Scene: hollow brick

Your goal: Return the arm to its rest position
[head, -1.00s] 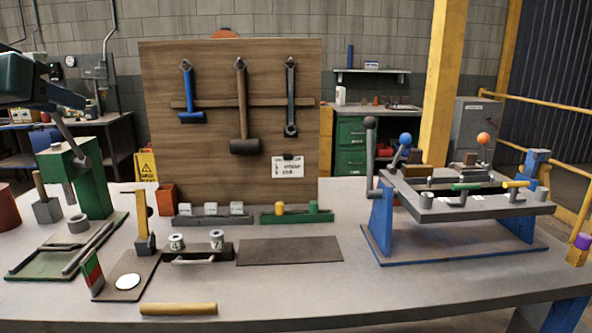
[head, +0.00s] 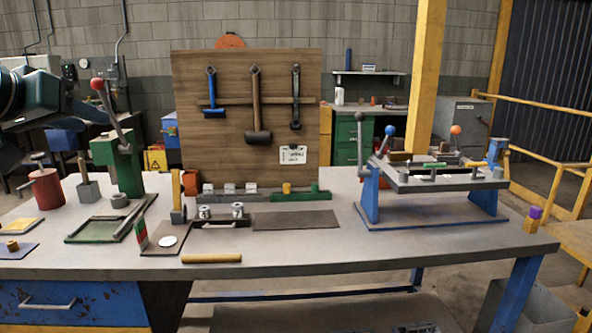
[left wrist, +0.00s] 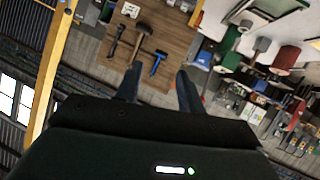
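My left gripper (head: 88,112) comes in from the left edge of the head view, raised in front of the green press (head: 118,160) and apart from the bench top. In the left wrist view my left gripper (left wrist: 159,70) has its two dark fingers spread apart with nothing between them. The wrist picture is turned over, with the hammer board (left wrist: 178,22) beyond the fingertips. My right gripper is in neither view now.
The workbench (head: 330,250) carries a wooden tool board (head: 210,150), a blue-legged fixture (head: 370,195), a red can (head: 46,188) and a wooden rod (head: 212,258) near its front edge. Bare bench top lies right of the rod. Yellow railing (head: 540,165) stands at the right.

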